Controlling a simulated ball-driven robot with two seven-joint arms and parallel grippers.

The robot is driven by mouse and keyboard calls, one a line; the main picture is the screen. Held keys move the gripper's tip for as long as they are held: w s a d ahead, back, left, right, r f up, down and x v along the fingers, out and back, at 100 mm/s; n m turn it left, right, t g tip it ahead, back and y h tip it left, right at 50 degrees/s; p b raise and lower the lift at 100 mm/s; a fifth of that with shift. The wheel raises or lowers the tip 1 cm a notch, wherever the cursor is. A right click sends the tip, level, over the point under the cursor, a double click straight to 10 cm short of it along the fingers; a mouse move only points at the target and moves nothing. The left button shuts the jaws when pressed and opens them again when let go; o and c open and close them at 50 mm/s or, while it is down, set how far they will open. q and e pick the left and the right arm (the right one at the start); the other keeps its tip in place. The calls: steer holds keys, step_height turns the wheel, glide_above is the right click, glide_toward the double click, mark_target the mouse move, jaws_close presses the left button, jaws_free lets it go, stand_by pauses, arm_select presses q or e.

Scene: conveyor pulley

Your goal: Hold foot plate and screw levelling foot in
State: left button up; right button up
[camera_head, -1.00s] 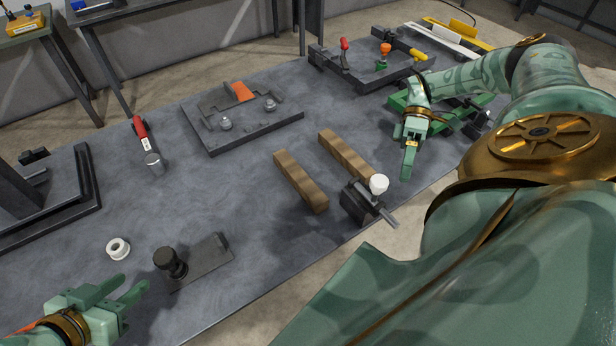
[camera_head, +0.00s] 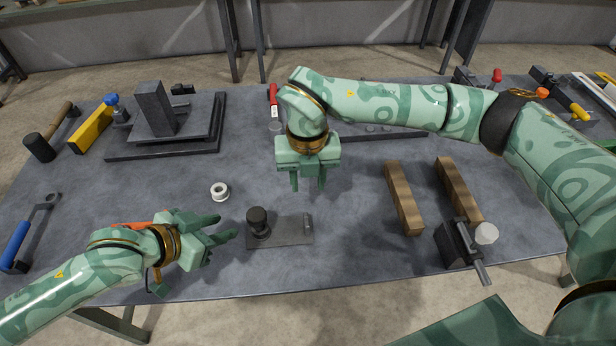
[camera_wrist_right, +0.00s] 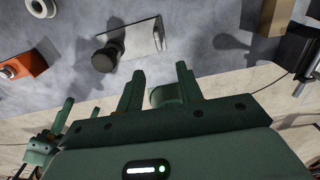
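The grey foot plate (camera_head: 285,232) lies flat on the workbench, with a small upright tab at its right end. It also shows in the right wrist view (camera_wrist_right: 142,38). The black, round-headed levelling foot (camera_head: 258,218) stands at the plate's left end and also shows in the right wrist view (camera_wrist_right: 104,60). I cannot tell how deep it sits in the plate. My left gripper (camera_head: 226,229) is open and empty, just left of the levelling foot. My right gripper (camera_head: 308,187) is open and empty, pointing down above and behind the plate. Its fingers also show in the wrist view (camera_wrist_right: 160,78).
A white ring (camera_head: 220,191) lies behind the left gripper. An orange block (camera_wrist_right: 24,66) is partly hidden by my left arm in the head view. Two wooden bars (camera_head: 404,200) and a dark clamp (camera_head: 455,247) stand to the right. The bench's front edge is close to the plate.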

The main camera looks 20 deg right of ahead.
mark_target(306, 219)
steer(key=f, duration=1.6)
steer(key=shift+a+f, duration=0.1)
steer(key=shift+a, duration=0.1)
jaws_close()
steer(key=c, duration=0.6)
jaws_free()
jaws_close()
